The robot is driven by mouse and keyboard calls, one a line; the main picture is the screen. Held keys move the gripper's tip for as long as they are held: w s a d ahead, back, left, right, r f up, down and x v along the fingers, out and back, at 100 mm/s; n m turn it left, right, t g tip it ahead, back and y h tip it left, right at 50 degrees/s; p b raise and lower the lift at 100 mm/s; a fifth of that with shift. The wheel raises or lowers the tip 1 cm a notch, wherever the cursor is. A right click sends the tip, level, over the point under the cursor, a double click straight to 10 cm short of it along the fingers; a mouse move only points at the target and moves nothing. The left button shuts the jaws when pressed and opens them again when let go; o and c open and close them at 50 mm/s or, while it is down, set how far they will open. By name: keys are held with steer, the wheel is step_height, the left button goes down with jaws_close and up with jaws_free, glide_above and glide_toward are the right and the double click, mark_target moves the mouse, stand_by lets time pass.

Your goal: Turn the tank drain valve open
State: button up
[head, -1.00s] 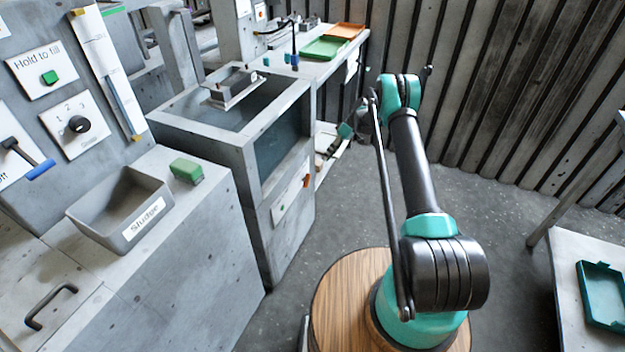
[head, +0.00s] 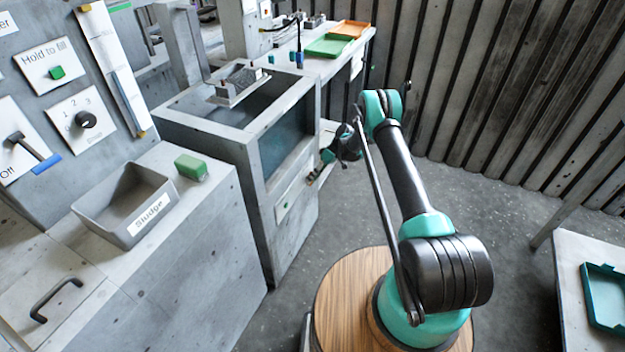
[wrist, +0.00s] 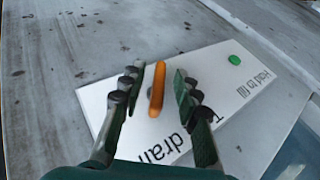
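The tank drain valve's orange handle (wrist: 157,88) stands out from a white plate (wrist: 225,75) on the tank's (head: 268,170) side. The plate's lettering is partly hidden; "drain" is readable. In the wrist view, the handle lies between the two dark fingers of my gripper (wrist: 157,77). The fingers are open, with a visible gap on each side of the handle. In the head view, my gripper (head: 317,174) is at the right end of the plate and covers the handle.
The same plate carries a green button (wrist: 234,60) marked "Hold to fill". A grey sludge bin (head: 125,205) and a green block (head: 190,167) sit on the left counter. A table with a teal tray (head: 606,298) is at right. Floor between is clear.

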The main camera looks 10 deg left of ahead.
jaws_close()
steer(key=shift+t, duration=0.3)
stand_by(0.7)
steer(key=shift+s+n+t+h, duration=0.1)
steer(key=shift+n+t+h, duration=0.3)
steer(key=shift+t+h, duration=0.5)
steer(key=shift+n+t+h, duration=0.4)
steer(key=shift+t+h, duration=0.1)
steer(key=shift+t, duration=1.6)
jaws_free()
